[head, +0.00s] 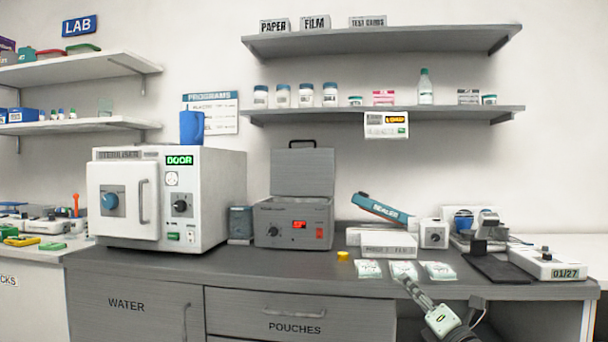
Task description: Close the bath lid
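The bath (290,222) is a grey box with a dial, a red display and a red switch, standing on the counter in the middle of the head view. Its lid (303,172) is raised upright at the back of the box, with a dark handle (302,143) along its top edge. My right gripper (405,280) is at the counter's front edge, right of the bath and well apart from it, pointing up and left. It is too small to tell whether its fingers are open or shut. My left gripper is not in view.
A white autoclave (165,198) stands left of the bath, with a small grey container (240,224) between them. Right of the bath are a yellow piece (343,256), white boxes (388,243), flat pouches (368,268) and a blue sealer (382,208). Shelves (385,112) hang above.

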